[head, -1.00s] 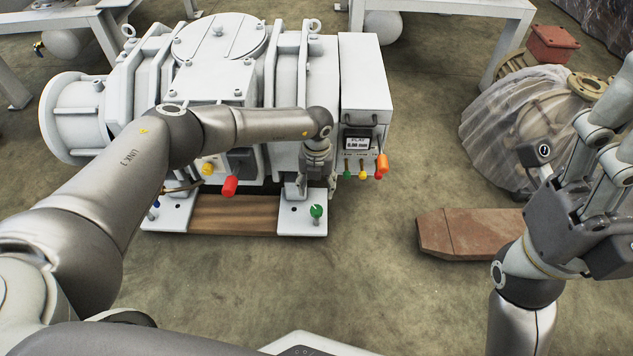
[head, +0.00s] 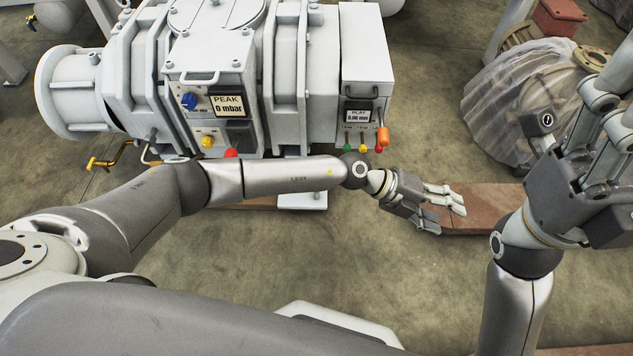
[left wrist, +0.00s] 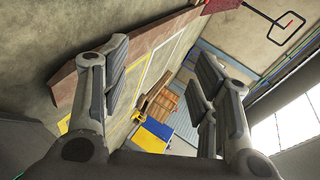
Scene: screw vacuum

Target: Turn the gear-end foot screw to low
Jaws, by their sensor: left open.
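The grey screw vacuum pump (head: 290,70) stands at the back left. Its right end has a box with a display (head: 358,116) reading "PLAY" and 0.00 mm. A light foot plate (head: 303,201) shows below my left arm at that end. The foot screws are not visible in the head view; my left arm crosses in front of that area. My left gripper (head: 450,208) is open and empty, right of the pump and pointing right. Its two fingers also show spread in the left wrist view (left wrist: 160,85). My right gripper (head: 608,115) is raised at the right edge, partly cut off.
Small green, yellow and orange-tipped parts (head: 364,142) hang below the PLAY display. A panel with a blue knob (head: 189,101) reads "PEAK 0 mbar". A reddish slab (head: 490,205) lies behind the left gripper. A plastic-wrapped machine (head: 510,105) stands right.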

